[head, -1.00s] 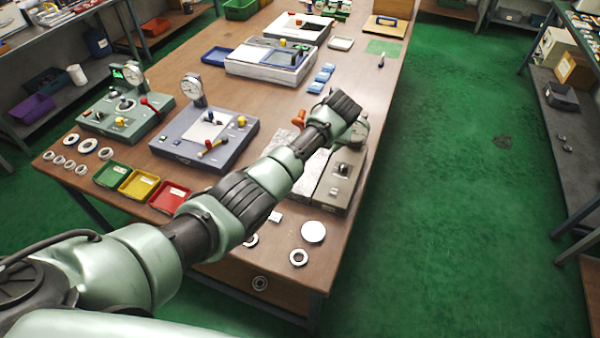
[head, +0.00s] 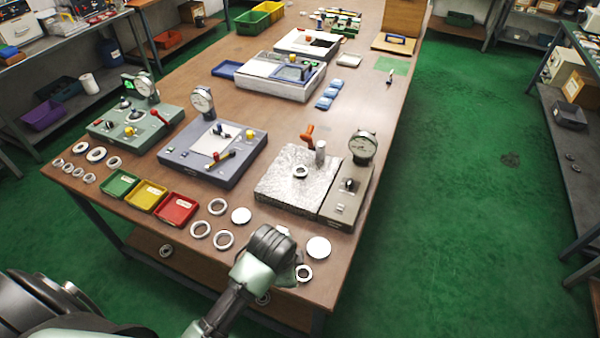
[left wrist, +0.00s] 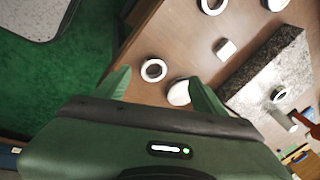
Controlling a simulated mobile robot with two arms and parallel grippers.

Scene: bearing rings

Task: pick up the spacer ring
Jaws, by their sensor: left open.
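Several pale rings lie on the wooden bench; I cannot tell by marking which is the spacer ring. One thick ring (head: 303,273) lies flat near the front edge, and it also shows in the left wrist view (left wrist: 153,70). My left gripper (left wrist: 156,75) is open and empty, its green fingertips framing that ring from above. A white disc (left wrist: 179,92) lies beside the ring, partly behind one finger; it also shows in the head view (head: 318,247). My right gripper is not in view.
A silver-grey plate (head: 275,188) with a small ring (head: 300,171) on it stands behind, beside a dial gauge (head: 363,146). More rings (head: 223,240) lie to the left near a red tray (head: 176,208). Green floor (head: 480,230) is open on the right.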

